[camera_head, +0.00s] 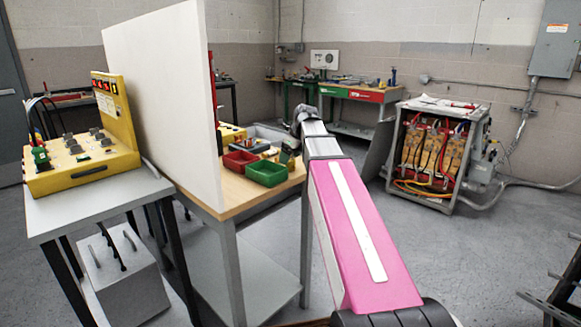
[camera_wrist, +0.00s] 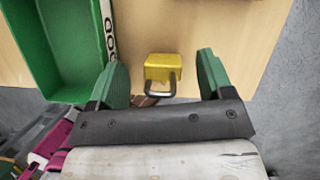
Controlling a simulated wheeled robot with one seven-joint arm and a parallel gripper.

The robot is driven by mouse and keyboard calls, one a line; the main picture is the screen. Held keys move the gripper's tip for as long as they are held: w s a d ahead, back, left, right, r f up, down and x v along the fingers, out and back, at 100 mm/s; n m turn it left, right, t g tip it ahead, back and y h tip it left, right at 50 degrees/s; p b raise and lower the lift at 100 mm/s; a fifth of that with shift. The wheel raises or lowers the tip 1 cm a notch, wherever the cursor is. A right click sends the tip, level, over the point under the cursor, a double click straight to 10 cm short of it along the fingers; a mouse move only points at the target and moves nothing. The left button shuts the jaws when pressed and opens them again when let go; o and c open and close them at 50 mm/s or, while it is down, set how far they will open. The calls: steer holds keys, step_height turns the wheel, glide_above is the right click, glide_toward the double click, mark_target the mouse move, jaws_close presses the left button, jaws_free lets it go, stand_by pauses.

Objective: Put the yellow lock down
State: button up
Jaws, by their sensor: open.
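The yellow lock (camera_wrist: 165,68) lies on the wooden tabletop (camera_wrist: 232,25) in the wrist view, with its dark shackle pointing toward my gripper. My gripper (camera_wrist: 160,80) is open, with one green finger on each side of the lock and a visible gap to each. In the head view my gripper (camera_head: 288,155) is small and partly hidden by my arm, at the right part of the wooden table beside the green bin. I cannot make out the lock there.
A green bin (camera_wrist: 70,40) stands left of the lock; in the head view a red bin (camera_head: 241,161) is beside it. A tall white panel (camera_head: 165,90) stands along the table's left. The table edge is close on the right. An open transformer cabinet (camera_head: 437,150) stands further right.

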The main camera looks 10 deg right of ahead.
steer(key=shift+w+a+f, duration=0.1)
steer(key=shift+f, duration=0.15)
steer(key=c, duration=1.1)
steer(key=shift+r, duration=0.15)
